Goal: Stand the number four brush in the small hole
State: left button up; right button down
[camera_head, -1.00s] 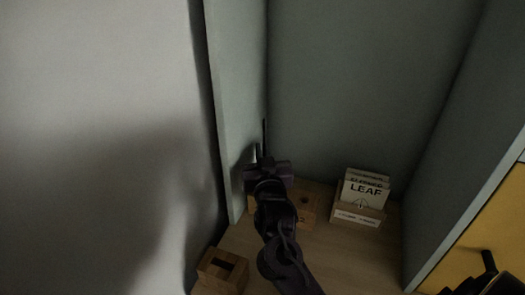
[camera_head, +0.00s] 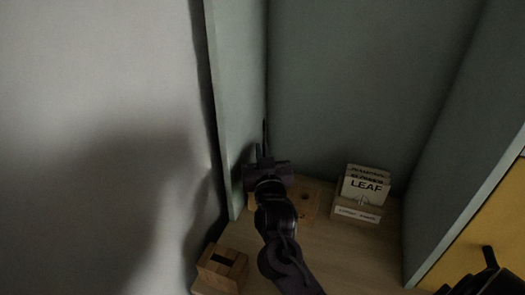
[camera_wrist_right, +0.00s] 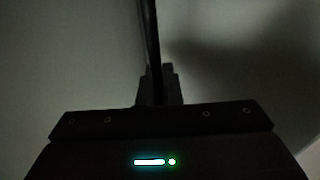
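A thin dark upright rod, which looks like the brush (camera_head: 265,132), rises above my right gripper (camera_head: 264,156) near the back left corner. In the right wrist view the rod (camera_wrist_right: 151,40) runs up from between the close-set fingertips (camera_wrist_right: 156,84) of my right gripper. Its lower end is hidden, and no number can be read on it. A wooden block with dark round holes (camera_head: 311,200) is partly hidden behind and beside my right gripper. I cannot tell whether the rod is in a hole. My left gripper is not clearly in view.
A wooden block with a dark slot (camera_head: 236,272) stands at the front left. A card holder (camera_head: 356,214) with a LEAF card (camera_head: 364,187) stands at the back right. Grey-green walls close in the left, back and right. The middle right of the wooden surface is clear.

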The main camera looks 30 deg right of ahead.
jog(key=shift+f, duration=0.15)
jog(key=shift+f+b, duration=0.95)
jog(key=shift+f, duration=0.35)
jog(key=shift+f, duration=0.4)
jog(key=c, duration=1.5)
grip_release()
jog(key=shift+c, duration=0.2)
